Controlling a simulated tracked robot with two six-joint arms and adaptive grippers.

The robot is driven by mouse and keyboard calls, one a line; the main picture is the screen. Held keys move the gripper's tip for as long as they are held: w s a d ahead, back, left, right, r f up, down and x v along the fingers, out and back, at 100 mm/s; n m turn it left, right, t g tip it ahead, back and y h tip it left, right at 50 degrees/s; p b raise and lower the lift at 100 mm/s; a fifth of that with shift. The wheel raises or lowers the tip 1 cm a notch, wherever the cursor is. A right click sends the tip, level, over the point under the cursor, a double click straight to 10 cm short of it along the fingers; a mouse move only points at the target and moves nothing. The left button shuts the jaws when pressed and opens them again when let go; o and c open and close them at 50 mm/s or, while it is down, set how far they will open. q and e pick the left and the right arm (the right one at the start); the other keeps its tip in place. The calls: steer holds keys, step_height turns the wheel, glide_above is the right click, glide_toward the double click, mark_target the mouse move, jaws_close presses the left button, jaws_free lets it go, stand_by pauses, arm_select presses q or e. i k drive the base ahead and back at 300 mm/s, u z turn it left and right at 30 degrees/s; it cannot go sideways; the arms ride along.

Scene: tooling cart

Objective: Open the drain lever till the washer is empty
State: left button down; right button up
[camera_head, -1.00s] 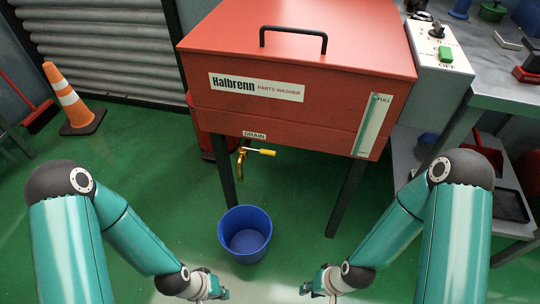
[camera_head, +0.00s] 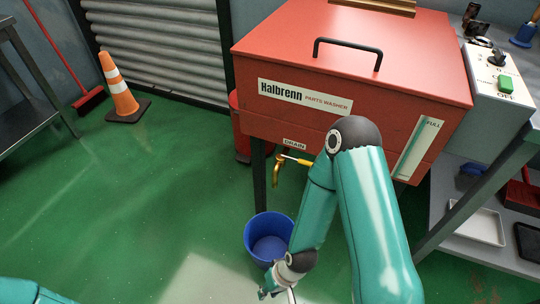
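The red parts washer (camera_head: 300,70) stands at the upper middle with its lid down. Under its DRAIN label (camera_head: 294,144), a brass drain valve (camera_head: 276,174) points down. Its yellow drain lever (camera_head: 298,160) lies roughly level, pointing right, its end close to my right arm in the picture. No stream shows at the spout. The blue bucket (camera_head: 254,238) stands on the floor below, partly covered by my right arm. A sight gauge (camera_head: 417,150) marked FULL is on the washer's front. My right gripper (camera_head: 268,292) is low, in front of the bucket; its fingers are unclear. My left gripper is out of view.
A switch box (camera_head: 499,85) with a green button is right of the washer, beside a bench with trays (camera_head: 480,226). A washer leg (camera_head: 259,175) stands left of the valve. An orange cone (camera_head: 120,92) is far left.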

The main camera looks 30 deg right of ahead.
mark_target(305, 163)
steer(key=z, duration=0.85)
steer(key=i, duration=0.1)
steer(key=u, duration=2.05)
steer(key=k, duration=1)
steer(key=u, duration=0.25)
steer(key=i, duration=1.6)
steer(key=z, duration=2.75)
